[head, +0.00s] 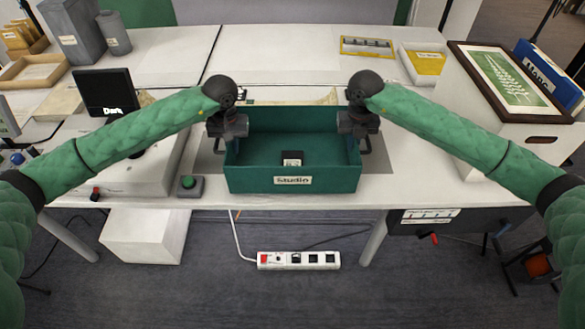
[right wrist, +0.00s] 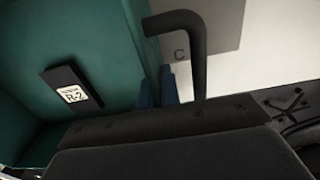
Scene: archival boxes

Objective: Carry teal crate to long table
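The teal crate (head: 245,176), labelled "Studio", sits upright at the front of a white table (head: 290,201). It holds a small black block with a white tag (head: 291,158); the tag reads "R-2" in the right wrist view (right wrist: 72,93). My left gripper (head: 217,140) is at the crate's left side and my right gripper (head: 364,142) at its right side, both near the side handles. The right wrist view shows a dark bent handle (right wrist: 185,22) beside the crate wall, partly hidden by the gripper body. I cannot tell whether either gripper is closed on a handle.
A grey mat marked "C" (right wrist: 205,38) lies by the crate. A green button box (head: 188,186) is left of it. A power strip (head: 299,260) lies on the floor.

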